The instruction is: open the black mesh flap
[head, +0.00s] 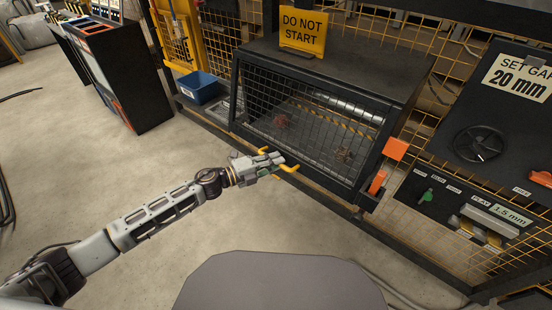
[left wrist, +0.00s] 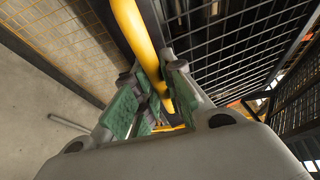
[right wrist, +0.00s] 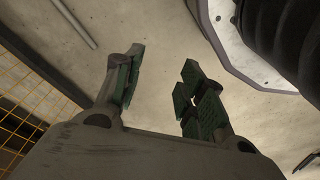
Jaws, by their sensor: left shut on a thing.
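The black mesh flap (head: 310,115) forms the sloping front of a dark box-shaped guard and looks closed against its frame. A yellow handle (head: 291,168) sits at its lower edge. My left gripper (head: 277,161) is at that lower edge, shut on the handle. In the left wrist view, the yellow handle (left wrist: 134,30) passes between the green-padded fingers (left wrist: 155,95), with the black mesh (left wrist: 235,45) beside it. My right gripper (right wrist: 160,85) is open and empty above bare floor in the right wrist view; it does not show in the head view.
A "DO NOT START" sign (head: 302,31) stands on the guard. An orange block (head: 395,149) and an orange lever (head: 377,183) are at its right edge. A control panel (head: 490,150) is further right. A blue bin (head: 198,87) is left. The floor in front is clear.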

